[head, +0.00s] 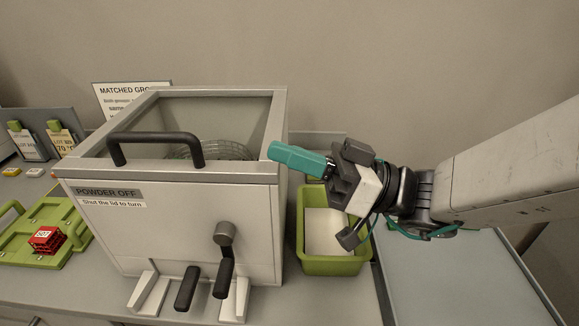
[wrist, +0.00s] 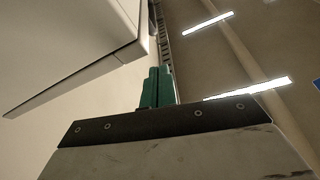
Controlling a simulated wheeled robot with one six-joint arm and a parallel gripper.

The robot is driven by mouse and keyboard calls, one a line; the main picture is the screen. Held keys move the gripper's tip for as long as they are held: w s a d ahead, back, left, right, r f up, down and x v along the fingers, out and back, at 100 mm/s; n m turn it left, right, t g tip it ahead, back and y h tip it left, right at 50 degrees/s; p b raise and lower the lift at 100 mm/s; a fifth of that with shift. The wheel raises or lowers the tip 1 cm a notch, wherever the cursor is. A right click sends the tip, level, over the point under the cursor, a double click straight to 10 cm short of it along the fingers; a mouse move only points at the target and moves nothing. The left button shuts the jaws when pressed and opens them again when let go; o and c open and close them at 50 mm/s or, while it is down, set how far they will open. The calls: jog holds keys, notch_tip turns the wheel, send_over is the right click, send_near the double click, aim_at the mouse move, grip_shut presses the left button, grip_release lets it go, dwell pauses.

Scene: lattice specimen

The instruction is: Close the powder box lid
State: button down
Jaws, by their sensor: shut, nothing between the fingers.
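The powder box (head: 180,235) is a pale grey cabinet on the bench, labelled "POWDER OFF" and "Shut the lid to turn". Its framed lid (head: 235,172), with a black bar handle (head: 155,137) along the front, lies low over the top; I cannot tell whether it is fully seated. A wire mesh drum shows through the top. My gripper (head: 276,152) is shut and empty, its teal fingers pointing left by the lid's front right corner. Whether they touch it is unclear. In the wrist view the shut fingers (wrist: 158,74) are beside a pale panel (wrist: 85,45), probably the box.
A green bin (head: 338,265) with a pale block inside stands right of the box, below my gripper. A green tray (head: 25,240) with a red block (head: 46,239) lies on the left. A crank (head: 224,260) and another black handle (head: 187,288) project from the box front.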

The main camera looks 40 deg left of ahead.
jog(key=w+r+v, duration=0.1)
jog(key=v, duration=0.8)
jog(key=s+d+f+m+t+h, duration=0.1)
jog(key=s+d+f+m+h, duration=0.3)
jog(key=d+m+h, duration=0.25)
jog(key=s+d+f+m+h, duration=0.3)
jog(key=d+f+m+h, duration=0.15)
jog(key=d, duration=0.25)
jog(key=d+r+m+t+h, duration=0.1)
jog(key=d+m+t+h, duration=0.2)
jog(key=d, duration=1.1)
jog(key=w+d+r+m+t+h, duration=0.1)
jog(key=d+m+t+h, duration=0.3)
jog(key=d, duration=1)
jog(key=shift+w+r+m+t+h, duration=0.25)
jog(key=shift+r+m+t+h, duration=0.1)
jog(key=shift+m+t, duration=1.65)
jog(key=shift+n+t, duration=0.3)
